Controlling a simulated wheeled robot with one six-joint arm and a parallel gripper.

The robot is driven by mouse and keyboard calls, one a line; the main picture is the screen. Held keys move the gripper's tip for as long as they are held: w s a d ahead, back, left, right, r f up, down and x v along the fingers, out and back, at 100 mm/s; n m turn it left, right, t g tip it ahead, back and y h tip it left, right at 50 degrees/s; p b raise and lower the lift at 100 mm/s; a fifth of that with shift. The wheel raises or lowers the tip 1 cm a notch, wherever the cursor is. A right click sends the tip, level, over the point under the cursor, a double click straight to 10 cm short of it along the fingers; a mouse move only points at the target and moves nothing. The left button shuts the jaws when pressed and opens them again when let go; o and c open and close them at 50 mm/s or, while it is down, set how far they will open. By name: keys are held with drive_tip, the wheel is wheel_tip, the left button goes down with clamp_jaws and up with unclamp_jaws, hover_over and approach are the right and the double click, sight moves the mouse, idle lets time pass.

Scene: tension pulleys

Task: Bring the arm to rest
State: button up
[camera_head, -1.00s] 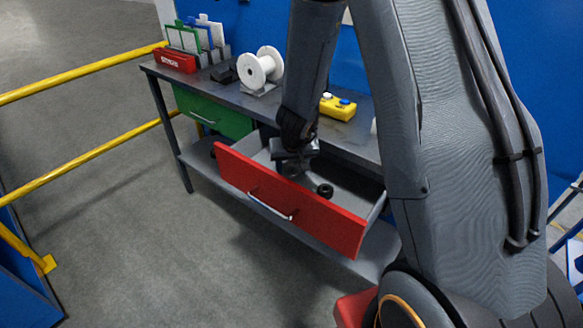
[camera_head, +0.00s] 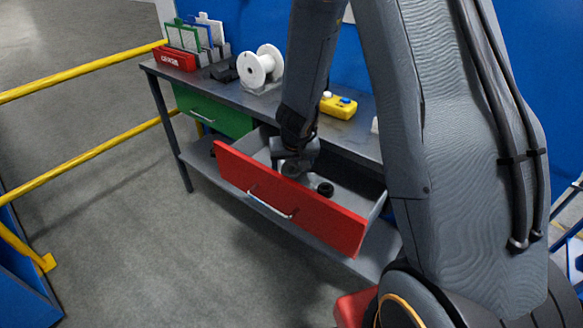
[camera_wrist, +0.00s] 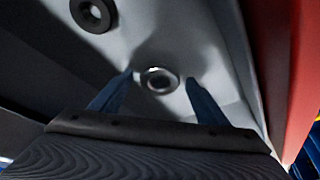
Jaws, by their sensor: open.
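My gripper (camera_head: 293,168) is inside the open red-fronted drawer (camera_head: 290,205), just behind its front panel. In the wrist view its two blue-grey fingers are open and spread apart. A small dark-rimmed pulley (camera_wrist: 160,81) lies on the drawer floor, in line with the gap between the fingertips, apart from both. A second, black pulley (camera_wrist: 93,14) lies at the top left of the wrist view. One black pulley (camera_head: 325,189) shows in the head view, right of my gripper. My gripper hides part of the drawer's inside there.
The grey workbench (camera_head: 352,138) carries a white spool (camera_head: 261,68), a yellow control box (camera_head: 338,106) and a rack of coloured panels (camera_head: 194,42). A green drawer (camera_head: 213,112) left of the red one is shut. Yellow rails (camera_head: 85,75) stand at the left.

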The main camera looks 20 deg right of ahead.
drive_tip(key=p+v, duration=0.5)
drive_tip(key=v, duration=0.2)
drive_tip(key=shift+r, duration=0.25)
